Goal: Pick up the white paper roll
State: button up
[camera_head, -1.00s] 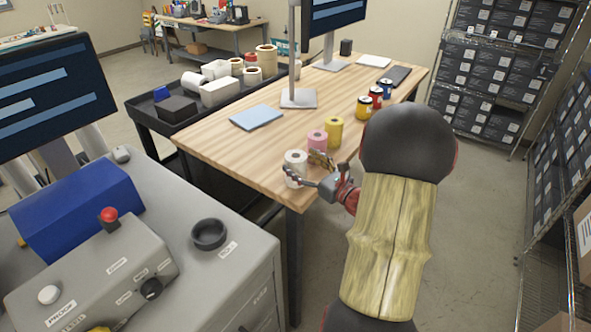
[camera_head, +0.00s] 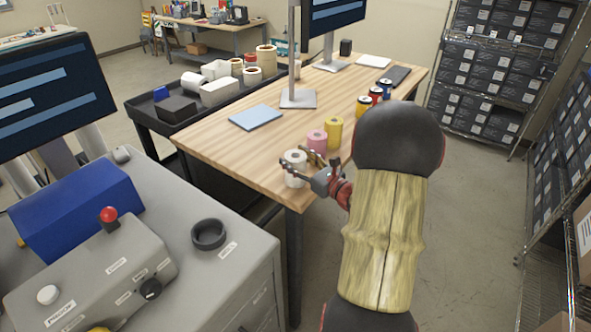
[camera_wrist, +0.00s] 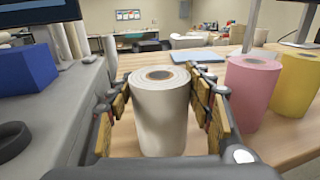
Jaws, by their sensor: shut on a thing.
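The white paper roll (camera_wrist: 160,118) stands upright between the two fingers of my gripper (camera_wrist: 162,112) in the wrist view. In the head view the white paper roll (camera_head: 294,167) is at the near corner of the wooden table (camera_head: 222,147). My gripper (camera_head: 300,168) reaches it from the right, with a finger on each side, and is shut on it. The roll's lower part is partly hidden by the gripper. I cannot tell whether its base touches the table.
A pink roll (camera_head: 317,143) and a yellow roll (camera_head: 334,131) stand just behind the white one. A blue folder (camera_head: 255,117) lies on the table. A grey machine cabinet (camera_head: 240,270) stands at the left. Shelves of boxes (camera_head: 490,80) stand at the right.

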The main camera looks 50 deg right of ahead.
jog(key=c, duration=0.6)
jog(key=shift+c, duration=0.3)
jog(key=shift+r, duration=0.15)
